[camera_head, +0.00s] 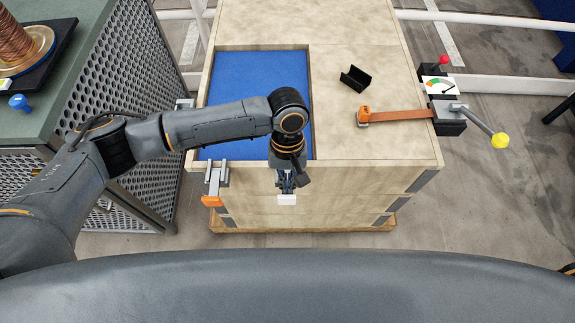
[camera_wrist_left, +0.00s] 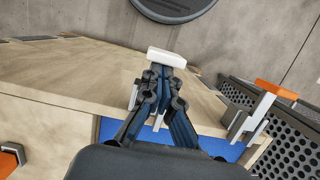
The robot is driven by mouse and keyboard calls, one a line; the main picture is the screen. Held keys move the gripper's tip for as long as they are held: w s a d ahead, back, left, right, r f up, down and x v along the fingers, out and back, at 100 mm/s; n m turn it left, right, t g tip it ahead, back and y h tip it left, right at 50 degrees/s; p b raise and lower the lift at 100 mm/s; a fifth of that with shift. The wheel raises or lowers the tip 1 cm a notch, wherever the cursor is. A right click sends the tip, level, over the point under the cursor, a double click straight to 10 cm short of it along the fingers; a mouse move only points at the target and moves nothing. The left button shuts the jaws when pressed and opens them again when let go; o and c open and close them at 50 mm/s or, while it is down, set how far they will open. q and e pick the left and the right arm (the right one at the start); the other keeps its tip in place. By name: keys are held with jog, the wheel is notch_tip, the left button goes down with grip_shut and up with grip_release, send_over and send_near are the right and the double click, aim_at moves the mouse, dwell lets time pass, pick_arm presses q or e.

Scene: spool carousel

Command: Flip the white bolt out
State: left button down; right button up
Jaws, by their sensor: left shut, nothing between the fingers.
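The white bolt's end (camera_head: 287,199) shows at the front edge of the wooden crate (camera_head: 375,184), just beyond my left fingertips. In the left wrist view the white end (camera_wrist_left: 167,57) lies crosswise at the fingertips, with a metal piece beside the fingers. My left gripper (camera_head: 286,187) points down over the front edge; in the left wrist view its fingers (camera_wrist_left: 163,78) are together and empty. I cannot tell if they touch the white end. The gripper hides most of the bolt's mount. My right gripper is not in view.
A similar bolt with an orange end (camera_head: 212,201) sits left on the same edge. The crate top has a blue recess (camera_head: 245,75), a black bracket (camera_head: 355,78) and an orange strap (camera_head: 400,115). A yellow-knobbed lever (camera_head: 500,141) stands out right. A green-topped bench (camera_head: 70,60) is left.

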pick_arm(q)
jog(key=shift+s, duration=0.35)
jog(key=shift+f, duration=0.1)
jog(key=v, duration=1.2)
jog(key=shift+w, duration=0.15)
